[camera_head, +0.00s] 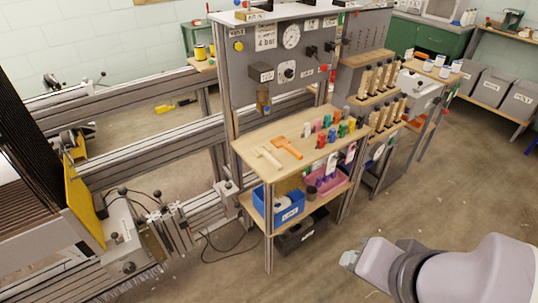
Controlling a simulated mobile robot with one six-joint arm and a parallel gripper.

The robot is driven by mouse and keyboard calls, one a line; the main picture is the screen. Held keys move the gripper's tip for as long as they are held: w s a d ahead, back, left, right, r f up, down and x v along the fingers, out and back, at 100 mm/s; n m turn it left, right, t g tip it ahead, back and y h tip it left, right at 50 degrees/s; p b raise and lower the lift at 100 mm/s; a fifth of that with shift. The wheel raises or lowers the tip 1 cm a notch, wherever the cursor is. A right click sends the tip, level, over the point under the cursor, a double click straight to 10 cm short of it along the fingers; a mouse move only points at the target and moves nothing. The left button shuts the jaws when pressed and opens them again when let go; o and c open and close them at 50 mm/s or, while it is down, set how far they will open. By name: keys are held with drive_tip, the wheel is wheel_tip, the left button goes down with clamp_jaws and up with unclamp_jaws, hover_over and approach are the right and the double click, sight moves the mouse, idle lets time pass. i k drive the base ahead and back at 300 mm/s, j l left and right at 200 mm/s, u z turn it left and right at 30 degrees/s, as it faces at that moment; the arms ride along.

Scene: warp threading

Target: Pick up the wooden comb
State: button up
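A pale wooden piece with a short handle-like bar (267,157) lies flat on the left part of the small wooden-topped workbench (246,146). It looks like the wooden comb, but its teeth are too small to make out. An orange T-shaped tool (287,147) lies just right of it, close beside it. Part of my own arm shows at the bottom right, well away from the bench.
Several coloured thread spools (332,135) stand on the bench's right side. A grey gauge panel (268,62) rises behind it. A blue bin (291,209) and a pink bin (328,184) sit on the shelf below. A loom frame fills the left. Floor in front is open.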

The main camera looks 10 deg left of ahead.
sight(258, 152)
drive_tip(key=i+j+z, duration=0.25)
drive_tip(key=j, duration=0.15)
drive_tip(key=i+j+z, duration=0.15)
drive_tip(key=j+z, duration=0.15)
drive_tip(key=i+j+z, duration=0.1)
drive_tip(key=j+z, duration=0.15)
drive_tip(key=j, duration=0.25)
drive_tip(key=i+j+z, duration=0.1)
drive_tip(key=j+z, duration=0.2)
drive_tip(key=j, duration=0.2)
drive_tip(key=j+z, duration=0.25)
drive_tip(key=j, duration=0.2)
